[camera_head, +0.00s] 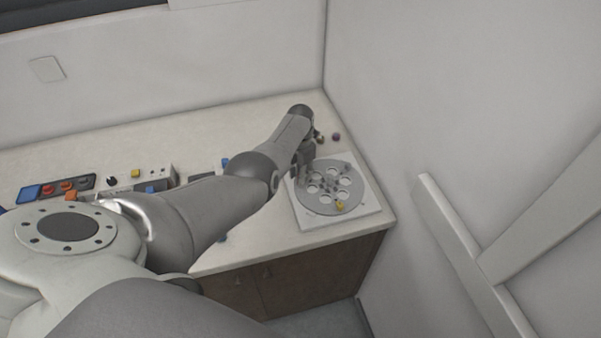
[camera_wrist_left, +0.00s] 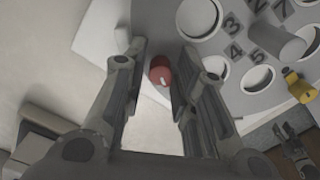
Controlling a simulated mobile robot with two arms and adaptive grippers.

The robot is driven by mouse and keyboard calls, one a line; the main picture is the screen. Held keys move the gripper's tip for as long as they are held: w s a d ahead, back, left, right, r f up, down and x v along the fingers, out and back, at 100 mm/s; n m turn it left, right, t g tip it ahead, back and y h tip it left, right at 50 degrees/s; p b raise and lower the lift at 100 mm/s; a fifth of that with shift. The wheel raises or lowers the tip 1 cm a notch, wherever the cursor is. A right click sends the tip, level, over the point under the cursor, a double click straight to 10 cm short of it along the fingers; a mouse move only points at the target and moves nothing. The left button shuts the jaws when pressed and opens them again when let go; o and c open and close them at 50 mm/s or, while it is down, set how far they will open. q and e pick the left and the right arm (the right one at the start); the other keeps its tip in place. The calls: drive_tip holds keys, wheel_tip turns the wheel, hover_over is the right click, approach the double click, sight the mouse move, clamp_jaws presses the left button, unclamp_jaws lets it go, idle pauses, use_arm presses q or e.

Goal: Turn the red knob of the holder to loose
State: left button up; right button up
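The holder is a round grey disc (camera_head: 314,204) with several numbered holes, on a white square plate (camera_head: 356,219) at the right end of the counter. The red knob (camera_wrist_left: 160,71) shows in the left wrist view, with a white mark on it, at the disc's edge. My left gripper (camera_wrist_left: 156,60) is open, with one finger on each side of the knob and a gap visible on the left side. In the head view my left gripper (camera_head: 305,160) is over the disc's far left edge and hides the knob.
A yellow knob (camera_head: 340,205) sits on the disc's near edge; a thick grey post (camera_wrist_left: 281,47) stands on the disc. Small dark balls (camera_head: 336,136) lie behind the plate. Control boxes (camera_head: 62,187) line the counter's left. A wall bounds the right.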

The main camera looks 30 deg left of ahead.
use_arm(q)
drive_tip(key=shift+o, duration=0.7)
drive_tip(key=shift+w+r, duration=0.1)
drive_tip(key=shift+r, duration=0.75)
wheel_tip(320, 180, up, 10)
drive_tip(key=shift+r, duration=0.15)
